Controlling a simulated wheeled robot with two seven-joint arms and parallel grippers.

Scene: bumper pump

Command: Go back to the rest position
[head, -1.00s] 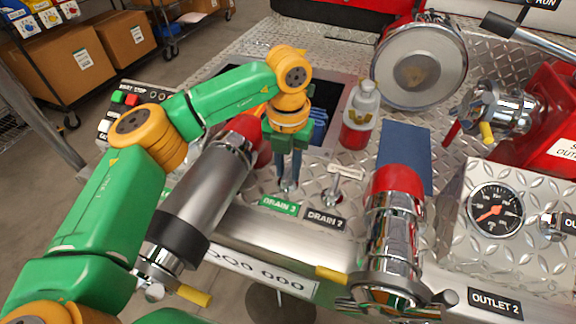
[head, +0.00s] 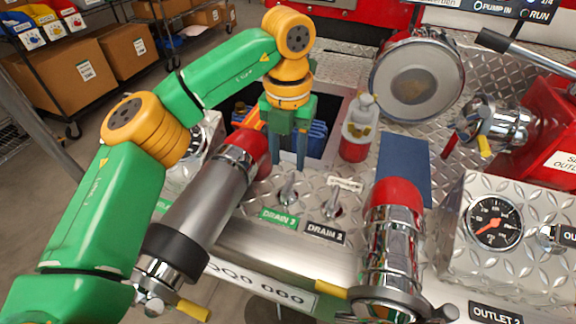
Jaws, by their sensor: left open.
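My left gripper (head: 289,160) hangs from the green and orange left arm near the middle of the head view. Its two dark fingers point down and are apart, with nothing between them. It is above and behind the silver drain lever (head: 289,190) over the green DRAIN 3 label (head: 278,218), apart from the lever. A second lever (head: 333,205) stands by the black DRAIN 2 label (head: 326,233). My right gripper is not in view.
A nozzle with a grey barrel (head: 202,205) lies left of the gripper. A bottle with a red base (head: 357,130) stands right of it. A chrome outlet (head: 390,235), a pressure gauge (head: 494,223) and a round chrome cap (head: 417,85) crowd the right side.

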